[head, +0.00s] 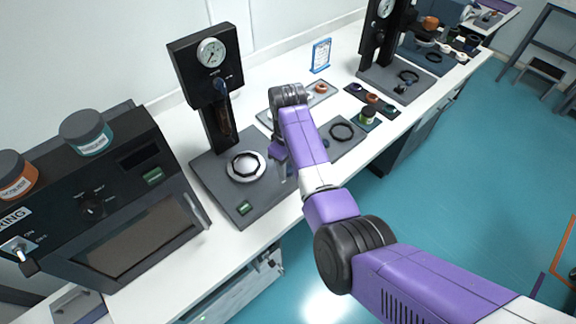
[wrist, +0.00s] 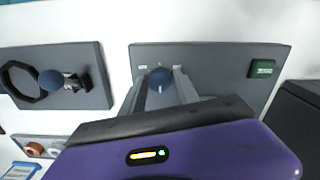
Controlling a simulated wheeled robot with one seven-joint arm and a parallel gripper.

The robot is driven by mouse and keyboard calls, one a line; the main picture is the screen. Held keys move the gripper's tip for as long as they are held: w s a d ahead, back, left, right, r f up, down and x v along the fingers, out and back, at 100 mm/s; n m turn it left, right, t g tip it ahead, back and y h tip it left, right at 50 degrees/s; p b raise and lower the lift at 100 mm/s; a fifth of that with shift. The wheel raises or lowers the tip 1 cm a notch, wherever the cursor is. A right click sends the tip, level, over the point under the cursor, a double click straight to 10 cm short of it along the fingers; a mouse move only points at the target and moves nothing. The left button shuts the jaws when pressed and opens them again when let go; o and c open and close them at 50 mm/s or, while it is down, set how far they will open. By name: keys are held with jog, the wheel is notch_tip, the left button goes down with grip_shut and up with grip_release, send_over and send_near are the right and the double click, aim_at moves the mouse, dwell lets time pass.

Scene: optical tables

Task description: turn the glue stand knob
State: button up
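The glue stand (head: 212,80) is a black column with a round gauge on a grey base plate (head: 225,195). A white round platform (head: 246,167) sits on that plate. The knob (wrist: 160,79) is round and blue with a pale pointer line, at the plate's edge between small white labels. My gripper (wrist: 159,76) has one finger on each side of the knob, very close to it; I cannot tell whether they touch. In the head view my gripper (head: 284,172) is over the right side of the base plate, and my arm hides the knob.
A black oven-like box (head: 130,205) with jars on top stands left of the stand. A plate with a black ring (head: 342,132) and a blue-knobbed part lies to the right. A green label (wrist: 262,68) is on the base plate. A second gauge stand (head: 385,45) is farther back.

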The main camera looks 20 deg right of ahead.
aim_at(288, 169)
jog(key=shift+o, duration=0.9)
jog(key=shift+r, duration=0.1)
notch_tip(288, 169, up, 8)
jog(key=shift+f+b, duration=0.2)
jog(key=shift+b, duration=0.5)
